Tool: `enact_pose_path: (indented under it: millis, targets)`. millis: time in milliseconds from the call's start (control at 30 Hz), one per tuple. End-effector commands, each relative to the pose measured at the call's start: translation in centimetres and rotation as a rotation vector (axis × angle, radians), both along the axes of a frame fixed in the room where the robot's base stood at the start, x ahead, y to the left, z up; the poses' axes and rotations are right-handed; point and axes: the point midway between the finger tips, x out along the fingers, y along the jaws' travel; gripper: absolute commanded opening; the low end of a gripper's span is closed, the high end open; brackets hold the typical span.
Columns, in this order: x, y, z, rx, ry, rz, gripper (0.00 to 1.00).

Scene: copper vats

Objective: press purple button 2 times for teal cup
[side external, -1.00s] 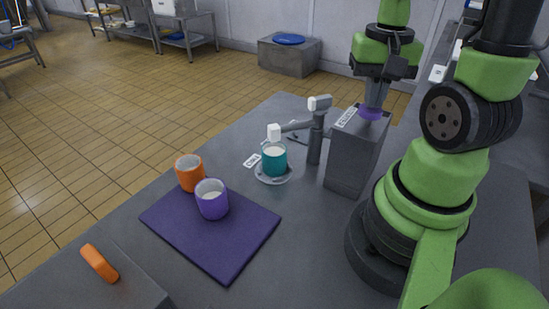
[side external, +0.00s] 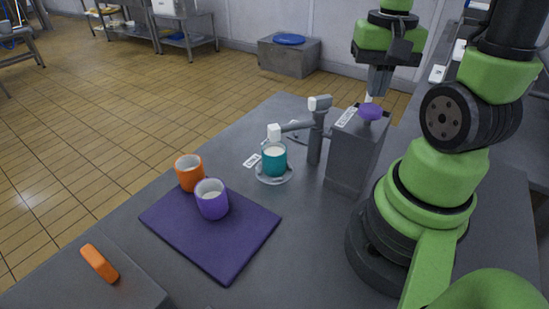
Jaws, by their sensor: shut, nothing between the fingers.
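The purple button (side external: 370,111) sits on top of a grey box-shaped dispenser (side external: 352,158) in the middle right. My gripper (side external: 370,97) is shut and empty, and its tip is just above and behind the button in the picture. I cannot tell the exact gap. The teal cup (side external: 274,160) stands upright on a small saucer (side external: 272,181) under the white spout (side external: 274,133) of the dispenser's arm. White content shows inside the teal cup.
A purple cup (side external: 212,200) with white content stands on a purple mat (side external: 228,246). An orange cup (side external: 189,173) stands by the mat's back edge. A grey box with an orange handle (side external: 99,263) is at front left. A small white label (side external: 252,160) lies beside the saucer.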

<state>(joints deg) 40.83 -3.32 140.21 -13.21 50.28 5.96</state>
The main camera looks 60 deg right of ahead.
Motion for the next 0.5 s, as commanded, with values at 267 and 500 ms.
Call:
enact_pose_path:
  millis: [267,500]
  targets:
    - [0.1,-0.1,2.7,-0.005,-0.004,0.001,0.0]
    - [0.1,-0.1,5.1,-0.004,-0.003,0.001,0.0]
